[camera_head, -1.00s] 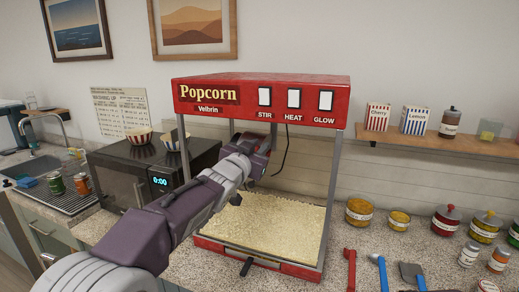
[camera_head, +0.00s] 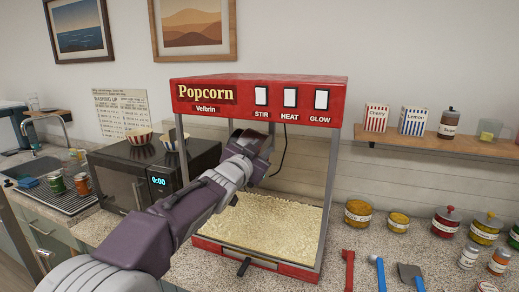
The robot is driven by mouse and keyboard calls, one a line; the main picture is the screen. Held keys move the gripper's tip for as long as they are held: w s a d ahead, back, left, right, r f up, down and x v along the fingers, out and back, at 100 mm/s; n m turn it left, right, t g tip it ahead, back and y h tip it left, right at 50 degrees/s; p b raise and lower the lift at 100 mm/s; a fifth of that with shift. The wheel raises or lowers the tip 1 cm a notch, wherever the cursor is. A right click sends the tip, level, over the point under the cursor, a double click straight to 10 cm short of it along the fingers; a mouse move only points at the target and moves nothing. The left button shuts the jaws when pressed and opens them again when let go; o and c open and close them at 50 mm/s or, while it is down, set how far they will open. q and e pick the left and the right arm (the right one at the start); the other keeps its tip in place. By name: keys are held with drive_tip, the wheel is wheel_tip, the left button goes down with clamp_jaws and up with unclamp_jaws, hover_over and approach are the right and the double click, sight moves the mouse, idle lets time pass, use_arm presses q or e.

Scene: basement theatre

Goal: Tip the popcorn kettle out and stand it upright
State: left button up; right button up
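The red popcorn machine (camera_head: 258,96) stands on the counter. Its bed is full of popcorn (camera_head: 270,228). My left gripper (camera_head: 251,146) reaches in from the left, under the machine's red top and above the popcorn. Its fingertips are hard to make out, so I cannot tell whether it is open or shut. The kettle does not show clearly; my gripper and forearm cover the middle of the machine where it may hang. A thin dark cable (camera_head: 284,150) hangs just right of the gripper. My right gripper is out of view.
A microwave (camera_head: 145,175) with two striped bowls on top stands left of the machine. A red-handled tool (camera_head: 349,270), a blue-handled one (camera_head: 377,272) and a scoop (camera_head: 410,276) lie front right. Several jars stand behind them. Two striped boxes sit on a shelf (camera_head: 440,142).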

use_arm(q)
drive_tip(key=shift+o, duration=0.6)
drive_tip(key=shift+a, duration=0.1)
drive_tip(key=shift+s, duration=0.1)
